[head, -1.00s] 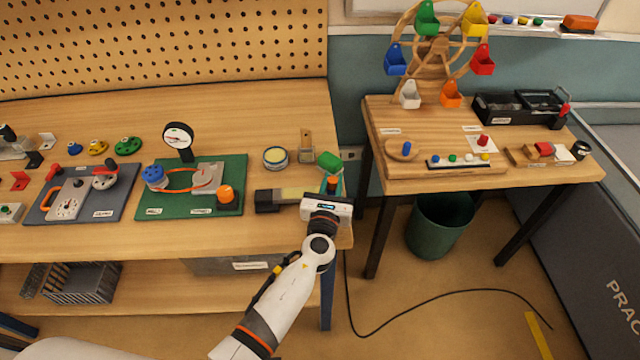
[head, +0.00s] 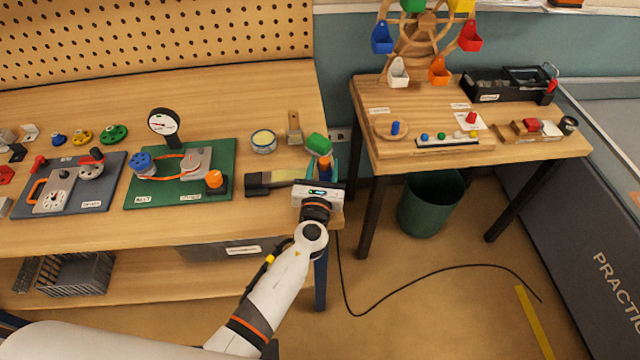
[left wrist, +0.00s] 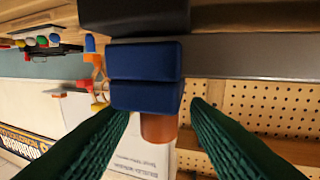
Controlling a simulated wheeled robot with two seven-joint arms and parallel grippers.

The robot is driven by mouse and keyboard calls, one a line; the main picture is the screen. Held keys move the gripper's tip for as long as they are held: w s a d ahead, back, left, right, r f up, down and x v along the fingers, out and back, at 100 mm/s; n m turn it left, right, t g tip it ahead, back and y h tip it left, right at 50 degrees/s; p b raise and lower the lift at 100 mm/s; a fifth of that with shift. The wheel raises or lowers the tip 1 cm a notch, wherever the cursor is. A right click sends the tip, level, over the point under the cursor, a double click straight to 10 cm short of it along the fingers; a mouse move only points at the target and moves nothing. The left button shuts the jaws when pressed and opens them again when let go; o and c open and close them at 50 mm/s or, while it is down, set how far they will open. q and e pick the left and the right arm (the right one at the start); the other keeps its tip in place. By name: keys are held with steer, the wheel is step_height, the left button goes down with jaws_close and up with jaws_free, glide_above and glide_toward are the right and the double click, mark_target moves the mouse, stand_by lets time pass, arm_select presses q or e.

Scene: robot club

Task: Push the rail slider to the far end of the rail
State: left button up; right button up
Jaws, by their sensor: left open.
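My left gripper (head: 324,165) is over the right front corner of the workbench, and its wrist hides much of what lies below. In the left wrist view its two green ribbed fingers (left wrist: 160,104) are apart. Between and just beyond their tips is a blue block (left wrist: 146,95), in two parts, with an orange-red knob (left wrist: 158,128); it looks like the slider. It sits by a grey bar (left wrist: 255,56), apparently the rail, close to a large black block (left wrist: 135,14). I cannot tell whether a finger touches it. My right gripper is out of view.
A green block (head: 318,145), a round tin (head: 264,141) and a green board (head: 142,197) with a pulley and belt are nearby on the bench. A side table (head: 380,150) with a wooden wheel stands right, beyond a gap. A green bin (head: 425,215) stands below it.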

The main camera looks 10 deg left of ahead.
arm_select(q)
steer(key=s, duration=1)
steer(key=shift+s+d+b, duration=0.15)
steer(key=shift+s+b, duration=0.2)
steer(key=shift+b, duration=0.05)
